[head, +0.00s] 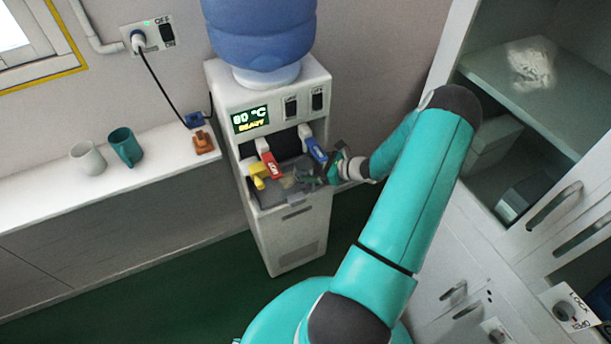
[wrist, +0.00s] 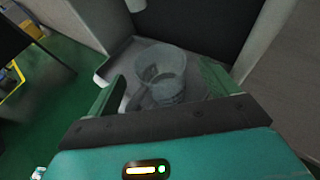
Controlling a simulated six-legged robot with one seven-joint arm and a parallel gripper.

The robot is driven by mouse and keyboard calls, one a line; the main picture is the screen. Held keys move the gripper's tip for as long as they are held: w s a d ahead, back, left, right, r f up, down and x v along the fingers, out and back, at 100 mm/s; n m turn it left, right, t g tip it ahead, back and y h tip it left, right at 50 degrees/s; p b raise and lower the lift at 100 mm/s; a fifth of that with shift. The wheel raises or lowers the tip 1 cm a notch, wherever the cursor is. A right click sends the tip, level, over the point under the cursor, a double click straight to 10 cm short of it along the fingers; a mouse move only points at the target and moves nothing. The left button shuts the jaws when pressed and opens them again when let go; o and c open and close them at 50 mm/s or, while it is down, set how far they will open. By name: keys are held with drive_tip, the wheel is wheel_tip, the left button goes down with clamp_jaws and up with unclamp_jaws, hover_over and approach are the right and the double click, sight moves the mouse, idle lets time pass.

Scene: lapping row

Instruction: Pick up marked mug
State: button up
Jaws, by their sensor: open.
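A see-through grey mug (wrist: 160,68) stands on the dispenser's drip tray in the wrist view. I cannot make out a mark on it, and it shows only faintly in the head view (head: 288,182). My gripper (wrist: 162,78) is open, with one finger on each side of the mug; I cannot tell whether either touches it. In the head view my gripper (head: 312,178) is at the dispenser's bay. A white mug (head: 88,158) and a teal mug (head: 126,147) stand on the counter to the left, with no mark that I can make out.
The water dispenser (head: 290,230) has a red tap (head: 270,164), a blue tap (head: 313,146) and a yellow part (head: 259,173). Its display reads 80 °C READY. An orange object (head: 203,141) lies on the white counter (head: 40,190). An open cabinet (head: 540,100) stands at right.

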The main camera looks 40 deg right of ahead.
sight(306, 158)
drive_tip(key=shift+x, duration=1.5)
drive_tip(key=shift+w, duration=0.1)
drive_tip(key=shift+c, duration=0.3)
drive_tip(key=c, duration=1.2)
drive_tip(key=shift+o, duration=0.2)
drive_tip(key=shift+r, duration=0.15)
drive_tip(key=shift+r, duration=1.7)
drive_tip(key=s+a, duration=0.2)
drive_tip(key=s, duration=0.6)
drive_tip(key=s+a, duration=0.3)
drive_tip(key=s, duration=0.6)
drive_tip(key=shift+s, duration=0.15)
